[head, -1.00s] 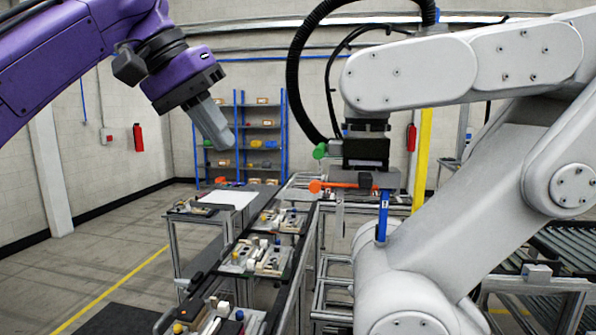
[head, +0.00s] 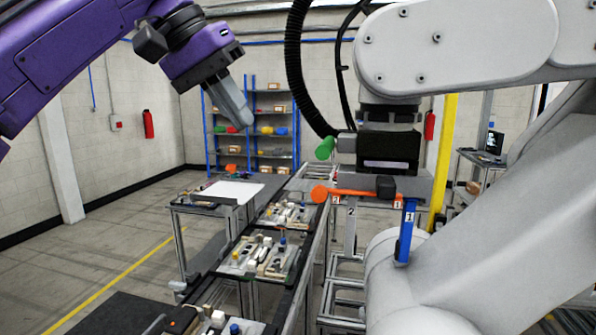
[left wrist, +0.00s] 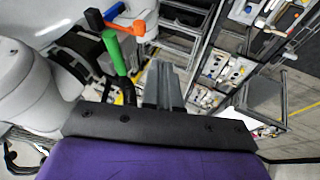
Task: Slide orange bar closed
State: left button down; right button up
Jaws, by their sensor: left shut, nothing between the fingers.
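The orange bar (head: 352,194) with a round orange knob at its left end sits on the tool at the end of the white robot arm, roughly level. It also shows in the left wrist view (left wrist: 97,20), up and left of my fingers. My left gripper (head: 243,122) hangs from the purple arm, shut and empty, pointing down and right. In the head view it is above and left of the orange knob, clearly apart from it. In the left wrist view its fingers (left wrist: 162,80) reach up from the centre. My right gripper is out of view.
A green handle (head: 325,148) sits above the orange knob, near my fingers in the left wrist view. A blue piece (head: 406,232) hangs below the bar. The white arm (head: 455,55) fills the right. A conveyor with pallet fixtures (head: 268,258) runs below. Open floor lies left.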

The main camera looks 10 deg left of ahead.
pick_arm(q)
send_near(323, 188)
jog(key=w+a+f, duration=0.2)
jog(key=a+f, duration=0.2)
jog(key=d, duration=0.1)
jog(key=d+f, duration=0.2)
jog(key=d, duration=0.1)
jog(key=shift+w+d, duration=0.1)
jog(key=shift+w, duration=0.1)
jog(key=shift+d, duration=1.25)
jog(key=s+a+r, duration=0.3)
jog(key=a+r, duration=0.5)
jog(key=r, duration=0.1)
jog(key=shift+s+r, duration=0.15)
jog(key=shift+r, duration=0.25)
